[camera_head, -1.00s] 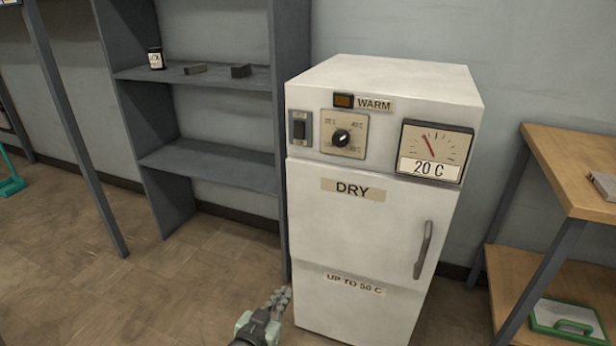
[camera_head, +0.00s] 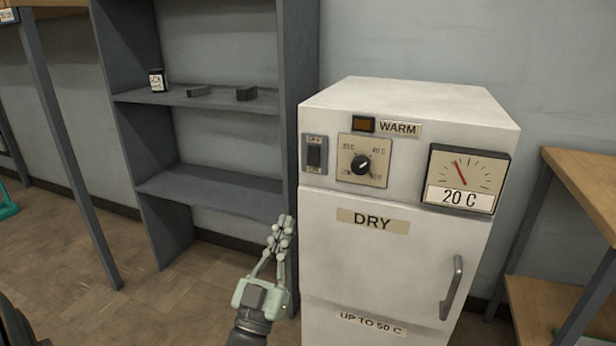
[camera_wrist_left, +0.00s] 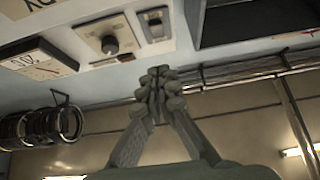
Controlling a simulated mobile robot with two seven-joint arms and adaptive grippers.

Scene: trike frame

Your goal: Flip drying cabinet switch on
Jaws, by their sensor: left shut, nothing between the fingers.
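The white drying cabinet (camera_head: 400,255) stands upright at centre right in the head view. Its black rocker switch (camera_head: 314,156) sits on a small plate at the upper left of the front panel. The switch also shows near the top of the left wrist view (camera_wrist_left: 155,24). The amber WARM lamp (camera_head: 363,125) looks dark. My left gripper (camera_head: 283,225) is shut and empty, fingers pointing up. It is in front of the cabinet's left edge in the picture, below the switch and apart from it. In the wrist view the closed fingertips (camera_wrist_left: 158,76) are below the switch. My right gripper is not in view.
Right of the switch are a black dial (camera_head: 361,165) and a gauge (camera_head: 465,180) reading 20 C. A door handle (camera_head: 452,288) sticks out at lower right. A grey shelf unit (camera_head: 205,190) stands left of the cabinet, and a wooden bench (camera_head: 590,175) stands right.

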